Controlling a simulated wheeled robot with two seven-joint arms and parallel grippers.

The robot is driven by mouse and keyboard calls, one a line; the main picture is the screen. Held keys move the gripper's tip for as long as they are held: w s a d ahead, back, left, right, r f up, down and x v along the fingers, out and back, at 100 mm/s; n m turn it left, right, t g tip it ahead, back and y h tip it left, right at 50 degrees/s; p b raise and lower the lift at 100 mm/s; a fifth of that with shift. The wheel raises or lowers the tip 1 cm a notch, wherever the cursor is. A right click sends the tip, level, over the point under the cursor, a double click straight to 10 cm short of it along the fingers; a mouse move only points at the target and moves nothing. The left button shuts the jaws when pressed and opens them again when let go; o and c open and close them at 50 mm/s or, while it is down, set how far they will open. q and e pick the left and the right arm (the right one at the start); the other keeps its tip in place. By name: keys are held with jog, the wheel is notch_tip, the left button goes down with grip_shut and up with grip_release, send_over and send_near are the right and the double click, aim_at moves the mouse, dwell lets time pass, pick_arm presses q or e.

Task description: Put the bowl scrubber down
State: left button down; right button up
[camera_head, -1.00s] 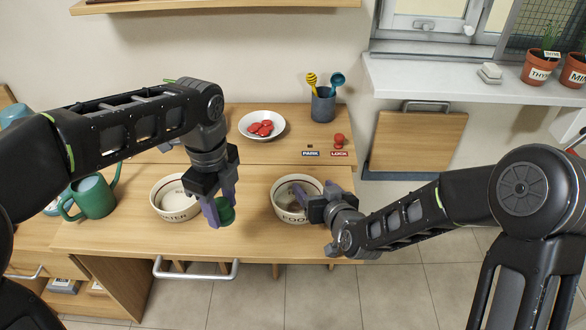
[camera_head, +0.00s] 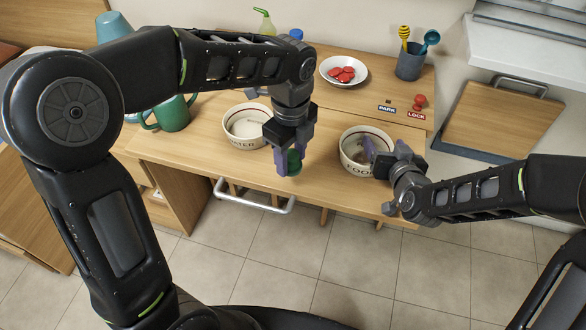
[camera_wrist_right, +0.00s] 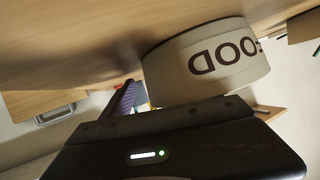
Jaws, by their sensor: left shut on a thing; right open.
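The green bowl scrubber (camera_head: 294,163) is in my left gripper (camera_head: 280,172), whose purple fingers are shut on it. It is held in front of and between the two bowls, near the counter's front edge; its height above the wood is hard to tell. The white water bowl (camera_head: 240,140) stands to its left. The white food bowl (camera_head: 352,165) stands to its right. My right gripper (camera_head: 382,158) is open at the food bowl's right side, with one finger over the bowl's inside. The food bowl also shows close up in the right wrist view (camera_wrist_right: 215,75).
The wooden counter (camera_head: 190,150) carries a green mug (camera_head: 172,113) at left, a dish of red pieces (camera_head: 331,79) and a utensil cup (camera_head: 410,65) at the back. Red knob (camera_head: 419,101) stands by the PARK and LOCK labels. A towel bar (camera_head: 240,208) juts from the front.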

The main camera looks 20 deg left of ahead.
aim_at(291, 170)
pick_arm(q)
jog(key=shift+f, duration=0.45)
jog(key=shift+f, duration=1.85)
jog(key=shift+f, duration=0.15)
jog(key=c, duration=0.7)
grip_release()
jog(key=shift+c, duration=0.2)
notch_tip(291, 170, up, 12)
jog(key=shift+r, duration=0.2)
